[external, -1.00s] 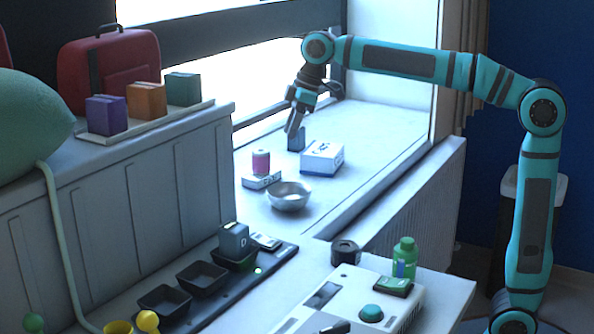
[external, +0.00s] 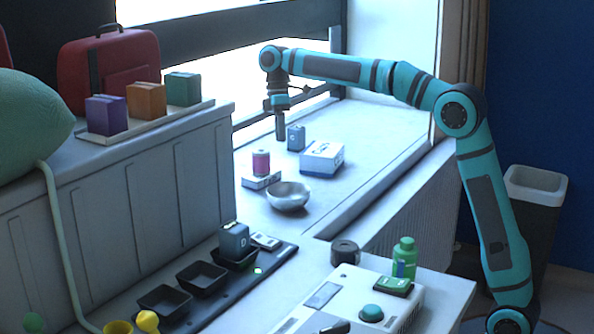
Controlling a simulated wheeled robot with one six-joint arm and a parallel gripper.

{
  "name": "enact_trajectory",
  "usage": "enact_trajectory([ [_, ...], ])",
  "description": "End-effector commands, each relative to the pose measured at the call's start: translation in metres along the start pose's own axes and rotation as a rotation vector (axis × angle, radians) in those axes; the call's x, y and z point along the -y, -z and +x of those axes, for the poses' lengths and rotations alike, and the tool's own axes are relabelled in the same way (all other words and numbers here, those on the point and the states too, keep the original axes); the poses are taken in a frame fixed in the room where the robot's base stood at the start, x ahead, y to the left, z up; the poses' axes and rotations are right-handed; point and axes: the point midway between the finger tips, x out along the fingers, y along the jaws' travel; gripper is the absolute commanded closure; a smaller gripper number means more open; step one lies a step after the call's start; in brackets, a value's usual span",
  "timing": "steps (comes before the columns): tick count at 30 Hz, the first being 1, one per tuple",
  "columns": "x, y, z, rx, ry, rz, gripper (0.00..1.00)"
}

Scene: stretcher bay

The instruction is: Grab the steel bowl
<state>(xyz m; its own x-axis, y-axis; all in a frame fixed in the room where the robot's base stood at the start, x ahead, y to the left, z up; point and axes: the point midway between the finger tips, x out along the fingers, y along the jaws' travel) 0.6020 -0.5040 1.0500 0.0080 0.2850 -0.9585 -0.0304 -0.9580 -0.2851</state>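The steel bowl (external: 288,197) is a small, shiny, round bowl standing upright on the white window sill, near its front edge. My gripper (external: 280,136) points down above the sill, behind the bowl and slightly to its left in the picture. It is apart from the bowl, near a small grey-blue block (external: 296,138). The fingers appear as one narrow dark shape from this side, so I cannot tell whether they are open or shut. Nothing visible hangs from them.
Near the bowl are a pink-and-white spool (external: 261,163) on a small white box (external: 261,181) and a larger white carton (external: 322,159). Black trays (external: 204,279) line the lower counter. A green bottle (external: 403,258) stands at the lower right. The sill right of the bowl is clear.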

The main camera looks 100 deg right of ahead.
Motion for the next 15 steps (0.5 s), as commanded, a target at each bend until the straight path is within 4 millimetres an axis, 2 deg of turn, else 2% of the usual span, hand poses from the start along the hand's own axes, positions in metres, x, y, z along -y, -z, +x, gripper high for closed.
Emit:
enact_trajectory([
  [6,0.0,0.0,0.04,0.001,0.001,0.0,0.7],
  [15,0.0,0.0,0.088,0.0,-0.001,0.0,0.7],
])
